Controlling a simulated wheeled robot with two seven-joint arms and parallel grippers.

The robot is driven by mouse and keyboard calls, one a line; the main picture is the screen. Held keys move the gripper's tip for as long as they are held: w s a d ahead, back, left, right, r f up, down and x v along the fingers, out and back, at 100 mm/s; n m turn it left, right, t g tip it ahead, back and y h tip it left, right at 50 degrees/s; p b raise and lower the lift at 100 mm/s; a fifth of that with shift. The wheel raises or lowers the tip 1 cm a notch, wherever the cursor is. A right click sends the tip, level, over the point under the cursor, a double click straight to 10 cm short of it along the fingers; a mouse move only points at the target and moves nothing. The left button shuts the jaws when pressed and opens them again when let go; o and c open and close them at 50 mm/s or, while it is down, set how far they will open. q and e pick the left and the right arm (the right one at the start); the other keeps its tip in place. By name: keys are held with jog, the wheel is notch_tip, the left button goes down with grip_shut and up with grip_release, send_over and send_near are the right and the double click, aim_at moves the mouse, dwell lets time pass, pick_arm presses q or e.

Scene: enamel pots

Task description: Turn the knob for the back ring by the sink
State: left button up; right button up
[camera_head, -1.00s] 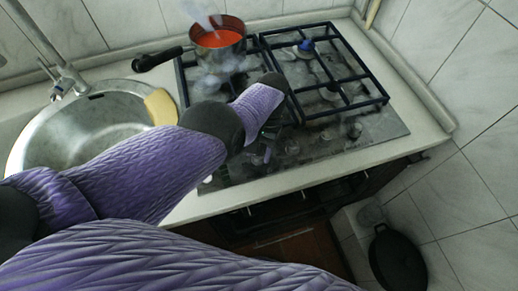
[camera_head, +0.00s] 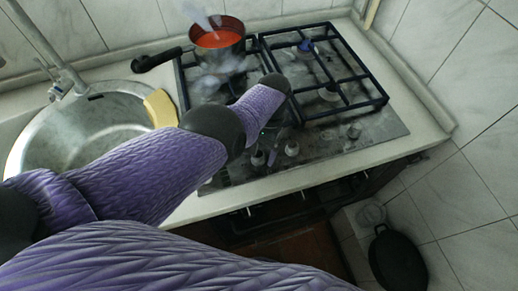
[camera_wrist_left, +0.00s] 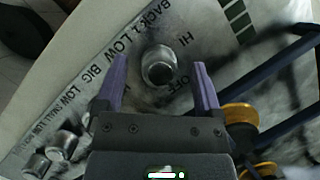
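A round metal knob (camera_wrist_left: 158,66) sits on the hob panel in the left wrist view, between the fingertips of my left gripper (camera_wrist_left: 158,78). Its fingers are apart, with a gap on each side of the knob; contact does not show. Printed words around it include BACK, LOW, HI and OFF. In the head view my left forearm reaches over the hob (camera_head: 330,142) and mostly hides the gripper. The back ring by the sink bears a red pot (camera_head: 218,40) with red contents and steam. My right gripper does not show.
Other knobs (camera_wrist_left: 62,143) stand lower left in the left wrist view. Black pan grates (camera_head: 345,80) cover the hob. The sink (camera_head: 90,125) with a yellow sponge (camera_head: 160,107) is at left. A dark pan (camera_head: 397,262) lies low at right.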

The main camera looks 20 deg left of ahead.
pick_arm(q)
jog(key=v, duration=1)
jog(key=shift+p, duration=0.4)
